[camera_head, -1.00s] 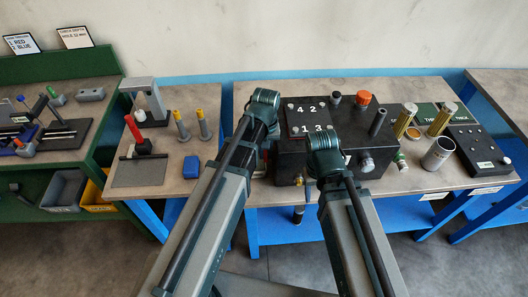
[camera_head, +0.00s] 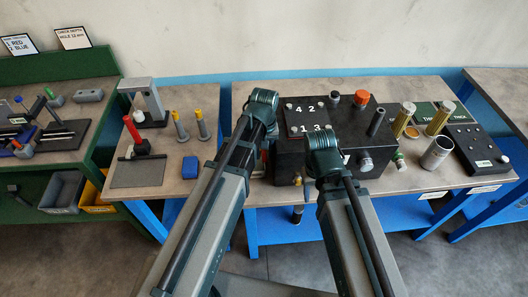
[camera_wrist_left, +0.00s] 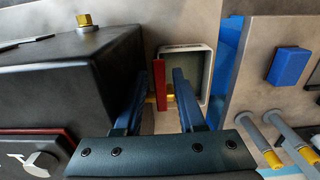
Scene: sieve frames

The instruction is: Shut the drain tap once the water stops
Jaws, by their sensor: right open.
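A red lever (camera_wrist_left: 159,84) on a brass stem (camera_wrist_left: 169,97) sticks out beside the dark box in the left wrist view. It looks like the drain tap's handle. My left gripper (camera_wrist_left: 164,88) is open, one blue finger on each side of the lever, with gaps showing. In the head view my left arm hides most of this spot. The black box (camera_head: 291,165) stands on the bench with a numbered plate (camera_head: 307,116) on top. My right gripper (camera_head: 309,190) is open, in front of the box, its fingers mostly hidden by its wrist. I cannot see any water flowing.
A pale-rimmed grey container (camera_wrist_left: 198,66) sits behind the lever. An orange cap (camera_head: 361,97) tops the box. A metal cup (camera_head: 437,154) and brass cylinders (camera_head: 404,119) stand right. A blue block (camera_head: 190,167) lies on the left bench, across a gap.

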